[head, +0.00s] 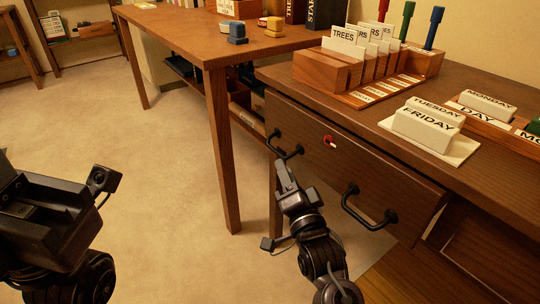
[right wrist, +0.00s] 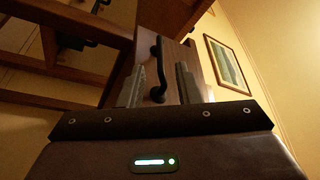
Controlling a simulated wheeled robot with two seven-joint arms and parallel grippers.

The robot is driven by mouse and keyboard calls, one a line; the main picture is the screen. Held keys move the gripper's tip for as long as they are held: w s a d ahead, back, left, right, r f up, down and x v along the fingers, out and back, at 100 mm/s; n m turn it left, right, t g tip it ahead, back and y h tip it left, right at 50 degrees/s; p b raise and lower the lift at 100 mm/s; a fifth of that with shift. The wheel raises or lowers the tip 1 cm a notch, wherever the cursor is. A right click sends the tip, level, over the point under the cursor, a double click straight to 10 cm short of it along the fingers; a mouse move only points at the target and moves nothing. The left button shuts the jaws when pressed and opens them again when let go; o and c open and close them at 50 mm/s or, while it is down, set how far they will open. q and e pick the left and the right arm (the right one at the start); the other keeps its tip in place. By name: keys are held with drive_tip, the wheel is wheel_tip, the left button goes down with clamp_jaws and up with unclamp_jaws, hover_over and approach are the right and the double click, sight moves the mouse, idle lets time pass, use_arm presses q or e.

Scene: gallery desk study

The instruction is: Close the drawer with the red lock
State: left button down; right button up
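The wooden drawer (head: 318,165) with the red lock (head: 329,141) is under the right desk. Its front appears to stand out from the desk, and a dark gap shows along its top. It has a black left handle (head: 285,145) and a black right handle (head: 369,208). My right gripper (head: 284,168) is at the left handle. In the right wrist view its two fingers (right wrist: 160,88) are apart, with a black handle (right wrist: 157,65) between them; contact cannot be told. My left gripper (head: 35,205) is at the lower left, away from the drawer; its fingers are unclear.
The desk top (head: 465,80) holds a wooden card rack (head: 330,70) and white day blocks (head: 425,130). A second table (head: 190,35) stands to the left, its leg (head: 222,150) near my right gripper. Open carpet (head: 150,160) lies between my arms.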

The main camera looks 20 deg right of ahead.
sight(277, 151)
drive_tip(key=b+x, duration=0.2)
drive_tip(key=x, duration=0.4)
drive_tip(key=shift+w+r, duration=0.1)
drive_tip(key=shift+w, duration=0.15)
clamp_jaws()
